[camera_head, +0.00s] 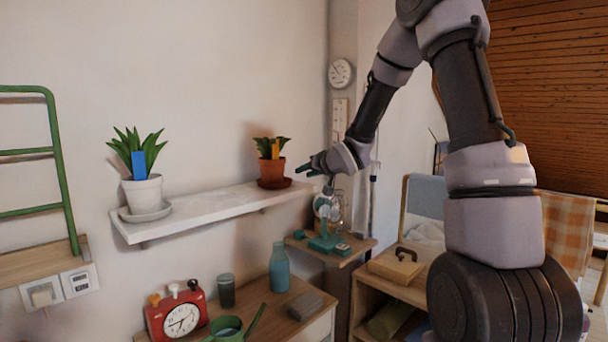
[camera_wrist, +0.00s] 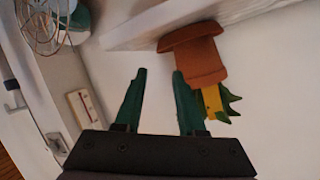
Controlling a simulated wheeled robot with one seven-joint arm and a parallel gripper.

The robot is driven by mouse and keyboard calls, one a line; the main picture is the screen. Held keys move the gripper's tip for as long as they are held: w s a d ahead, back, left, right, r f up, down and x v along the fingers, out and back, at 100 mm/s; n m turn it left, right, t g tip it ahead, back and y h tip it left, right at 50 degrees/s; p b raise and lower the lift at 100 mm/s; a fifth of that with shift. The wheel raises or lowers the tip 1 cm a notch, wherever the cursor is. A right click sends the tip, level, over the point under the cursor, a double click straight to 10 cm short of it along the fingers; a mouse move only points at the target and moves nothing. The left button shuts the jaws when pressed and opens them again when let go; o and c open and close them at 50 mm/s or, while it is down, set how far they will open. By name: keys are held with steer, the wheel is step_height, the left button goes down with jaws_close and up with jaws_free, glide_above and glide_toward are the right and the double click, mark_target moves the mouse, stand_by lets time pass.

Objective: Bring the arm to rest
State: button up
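My gripper (camera_head: 311,168) is raised in front of the right end of the white wall shelf (camera_head: 190,215), at about shelf height. In the wrist view my gripper (camera_wrist: 160,90) has its two green fingers apart, with nothing between them. The terracotta pot (camera_head: 271,170) with a green plant and an orange tag stands on the shelf's right end, just left of the fingertips. The same terracotta pot (camera_wrist: 197,58) shows in the wrist view close to the right finger; I cannot tell whether they touch. My arm reaches in bent from the upper right.
A white pot (camera_head: 144,191) with a blue-tagged plant stands on the shelf's left. Below are a red clock (camera_head: 176,312), a blue bottle (camera_head: 279,268) and a small fan (camera_head: 326,212). A green ladder rail (camera_head: 62,170) stands at the left. Open wall lies above the shelf.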

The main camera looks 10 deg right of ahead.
steer(key=s+d+r+m+g+h, duration=0.1)
steer(key=s+d+r+h, duration=0.15)
steer(key=s, duration=0.35)
steer(key=s+d+r+m+g+h, duration=0.1)
steer(key=s+d+r, duration=0.3)
steer(key=s, duration=0.1)
steer(key=s+d+r+m+h, duration=0.1)
steer(key=s+d+r+h, duration=0.15)
steer(key=s, duration=0.35)
steer(key=s+a+r+g+y, duration=0.1)
steer(key=s+g+y, duration=0.2)
steer(key=s, duration=1.8)
steer(key=shift+s+r+m+g, duration=0.15)
steer(key=shift+m+g, duration=0.25)
